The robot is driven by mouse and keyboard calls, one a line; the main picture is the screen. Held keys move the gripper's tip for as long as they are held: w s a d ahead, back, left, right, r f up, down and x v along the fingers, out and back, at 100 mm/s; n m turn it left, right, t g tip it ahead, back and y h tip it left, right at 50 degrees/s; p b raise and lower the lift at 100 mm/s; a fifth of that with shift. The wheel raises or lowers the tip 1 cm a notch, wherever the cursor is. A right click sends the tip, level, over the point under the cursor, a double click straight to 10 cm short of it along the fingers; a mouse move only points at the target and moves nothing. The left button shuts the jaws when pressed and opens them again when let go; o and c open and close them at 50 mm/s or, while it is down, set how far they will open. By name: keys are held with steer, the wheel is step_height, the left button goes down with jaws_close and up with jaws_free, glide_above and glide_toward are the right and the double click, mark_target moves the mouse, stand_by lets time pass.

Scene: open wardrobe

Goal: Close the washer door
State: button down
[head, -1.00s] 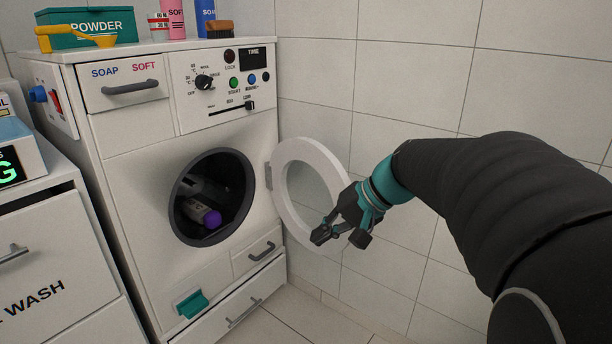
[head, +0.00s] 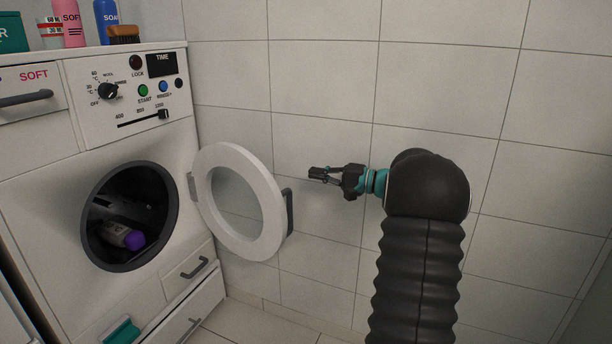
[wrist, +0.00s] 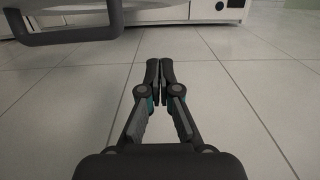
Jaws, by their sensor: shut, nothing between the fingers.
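The washer (head: 60,190) stands at the left with its round drum opening (head: 130,215) uncovered. The washer door (head: 272,212), a white ring with a clear middle, stands wide open, hinged at the opening's right side. A dark handle (head: 289,212) sits on its free edge. My gripper (head: 312,173) is shut and empty, to the right of the door and above its handle in the head view, apart from it. In the wrist view my gripper (wrist: 159,64) points over the floor, fingertips together, and a grey curved bar, apparently the door handle (wrist: 72,36), shows at upper left.
A purple-capped bottle (head: 134,240) and other dark items lie inside the drum. Bottles and a brush (head: 124,35) stand on the washer top. A tiled wall (head: 330,90) is behind and right of the door. The tiled floor (wrist: 240,95) below is clear.

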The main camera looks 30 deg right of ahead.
steer(key=w+a, duration=0.4)
steer(key=a, duration=0.5)
steer(key=shift+w+a+p, duration=0.15)
steer(key=shift+w+p, duration=0.05)
steer(key=shift+p, duration=0.25)
